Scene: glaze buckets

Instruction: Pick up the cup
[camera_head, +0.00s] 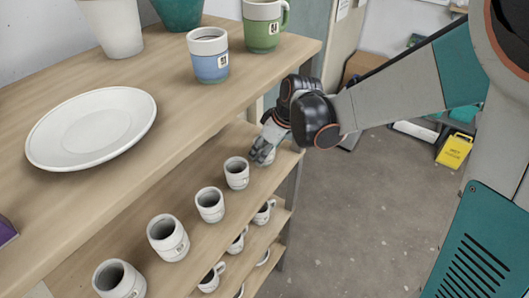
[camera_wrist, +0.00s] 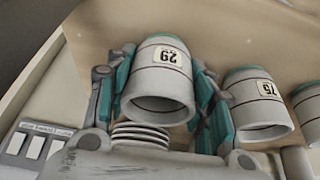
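A white cup (camera_wrist: 160,85) with dark bands and a label numbered 29 fills the middle of the wrist view, where it appears upside down. My gripper (camera_wrist: 165,100) has one teal-padded finger on each side of this cup, close to its walls. I cannot tell whether both pads press on it. In the head view my gripper (camera_head: 262,148) is at the far right end of the row of cups on the middle shelf. It mostly hides the cup there.
Several similar white cups continue the row, the nearest (camera_head: 236,173) just left of my gripper. The upper shelf (camera_head: 185,125) overhangs them, bearing a white plate (camera_head: 92,130), a blue mug (camera_head: 209,62) and a green mug (camera_head: 263,28). More cups stand on a lower shelf. Open floor lies right.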

